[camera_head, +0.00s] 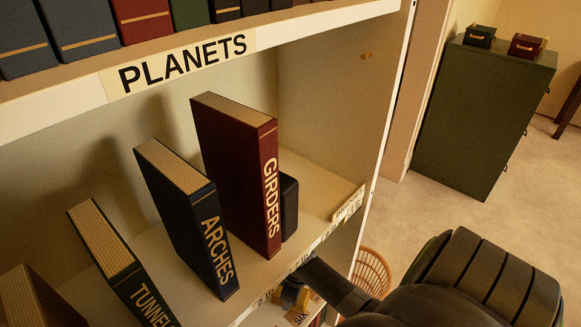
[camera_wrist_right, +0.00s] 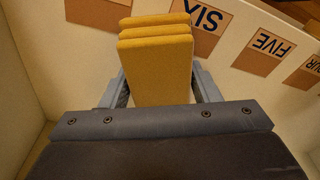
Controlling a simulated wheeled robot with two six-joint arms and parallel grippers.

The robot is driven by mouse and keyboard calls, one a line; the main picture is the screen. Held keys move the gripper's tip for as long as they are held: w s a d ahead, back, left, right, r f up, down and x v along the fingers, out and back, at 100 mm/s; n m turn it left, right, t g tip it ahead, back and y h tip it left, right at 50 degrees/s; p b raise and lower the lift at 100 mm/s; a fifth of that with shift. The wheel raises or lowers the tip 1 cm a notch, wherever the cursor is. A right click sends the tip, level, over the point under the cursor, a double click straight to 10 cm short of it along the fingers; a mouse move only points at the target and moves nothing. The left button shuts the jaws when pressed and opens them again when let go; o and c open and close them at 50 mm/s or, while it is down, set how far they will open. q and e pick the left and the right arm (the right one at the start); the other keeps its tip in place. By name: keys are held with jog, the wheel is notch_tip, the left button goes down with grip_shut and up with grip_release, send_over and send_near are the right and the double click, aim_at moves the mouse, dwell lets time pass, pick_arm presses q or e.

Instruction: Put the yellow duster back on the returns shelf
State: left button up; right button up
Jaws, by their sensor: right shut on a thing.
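The yellow duster (camera_wrist_right: 157,72) is a stack of yellow layers in the right wrist view. My right gripper (camera_wrist_right: 160,90) is shut on it, with a grey finger at each side. In the head view my right arm comes in from the lower right. A small yellow patch of the duster (camera_head: 288,297) shows below the shelf edge, mostly hidden. My left gripper is not in view. No label that I can read says returns, so I cannot tell which shelf that is.
Books marked GIRDERS (camera_head: 271,195), ARCHES (camera_head: 216,240) and TUNNEL (camera_head: 148,303) stand on the shelf (camera_head: 315,205) above my gripper. A black block (camera_head: 290,205) is beside GIRDERS. The board below carries a SIX label (camera_wrist_right: 202,25). A wicker basket (camera_head: 371,272) and a green cabinet (camera_head: 478,110) stand right.

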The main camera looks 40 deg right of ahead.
jog(key=shift+f, duration=0.1)
jog(key=o, duration=1)
jog(key=r, duration=0.5)
jog(key=s+r, duration=0.1)
jog(key=r, duration=0.1)
jog(key=shift+d+r, duration=0.25)
jog(key=shift+r, duration=0.05)
